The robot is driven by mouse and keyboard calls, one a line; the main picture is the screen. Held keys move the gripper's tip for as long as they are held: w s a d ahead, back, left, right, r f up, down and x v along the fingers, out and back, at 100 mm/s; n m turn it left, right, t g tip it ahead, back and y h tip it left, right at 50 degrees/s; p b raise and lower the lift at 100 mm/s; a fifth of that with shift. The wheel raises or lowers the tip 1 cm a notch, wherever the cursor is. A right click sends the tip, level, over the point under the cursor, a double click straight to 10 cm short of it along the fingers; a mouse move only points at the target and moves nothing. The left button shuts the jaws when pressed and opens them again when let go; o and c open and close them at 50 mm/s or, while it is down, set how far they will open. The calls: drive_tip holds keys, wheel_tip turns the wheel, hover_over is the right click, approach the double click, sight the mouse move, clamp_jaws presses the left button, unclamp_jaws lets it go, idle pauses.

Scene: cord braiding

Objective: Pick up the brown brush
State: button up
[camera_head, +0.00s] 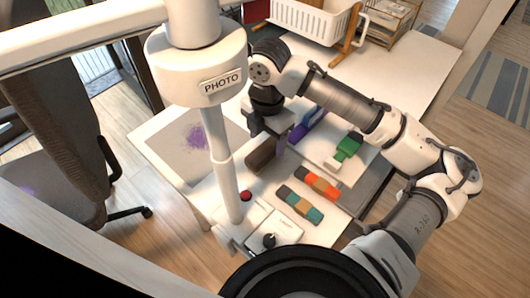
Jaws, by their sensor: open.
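A dark brown block-shaped object (261,157), which looks like the brown brush, lies on the white table left of the middle. My gripper (270,138) points down just above and beside it, with its jaws open. The jaws partly cover the area around the brown object, and I cannot tell whether they touch it. A purple piece (281,147) shows right by the jaws; its full shape is hidden.
A blue-purple item (309,121), a green item (346,149), an orange-brown item (317,183) and a teal-brown item (300,204) lie to the right.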

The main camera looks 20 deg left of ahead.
sight(265, 149)
drive_tip(key=f, duration=0.4)
drive_tip(key=shift+a+f+p, duration=0.15)
drive_tip(key=shift+a+p, duration=0.1)
drive_tip(key=shift+p, duration=0.05)
drive_tip(key=shift+c, duration=0.3)
drive_tip(key=c, duration=1.1)
drive_tip(key=shift+o, duration=0.2)
wheel_tip(265, 149, up, 20)
